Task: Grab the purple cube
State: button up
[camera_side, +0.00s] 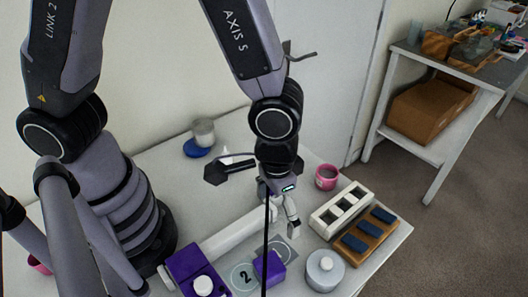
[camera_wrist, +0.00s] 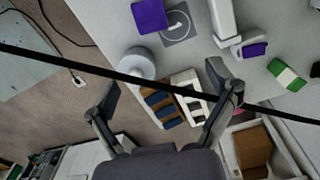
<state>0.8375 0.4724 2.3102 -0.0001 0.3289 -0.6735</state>
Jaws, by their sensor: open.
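The purple cube (camera_side: 270,265) sits on the white table near the front edge, beside a grey square with a round mark (camera_side: 289,252). In the wrist view the purple cube (camera_wrist: 150,15) shows at the top edge, partly cut off, next to that grey square (camera_wrist: 182,29). My gripper (camera_wrist: 163,80) is open with its two fingers spread and nothing between them. The cube lies beyond the fingertips, apart from them. In the side view a dark cable passes in front of the cube's left side.
A white round container (camera_side: 324,270), a white rack (camera_side: 341,207) and a wooden tray with blue blocks (camera_side: 366,236) stand right of the cube. A purple box (camera_side: 188,262) with a white knob is at left. A pink cup (camera_side: 326,177) stands behind the rack.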

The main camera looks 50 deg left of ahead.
aim_at(269, 264)
jog(key=f, duration=0.3)
jog(key=s+f, duration=0.1)
jog(key=f, duration=0.3)
jog(key=d+f, duration=0.1)
jog(key=f, duration=0.2)
jog(key=shift+s+f, duration=0.2)
jog(key=shift+f, duration=0.15)
jog(key=shift+s+f, duration=0.2)
jog(key=shift+f, duration=1.2)
jog(key=shift+s+f, duration=0.2)
jog(key=shift+f, duration=1.15)
jog(key=shift+c, duration=0.3)
jog(key=c, duration=1.3)
jog(key=shift+o, duration=0.2)
jog(key=shift+r, duration=0.1)
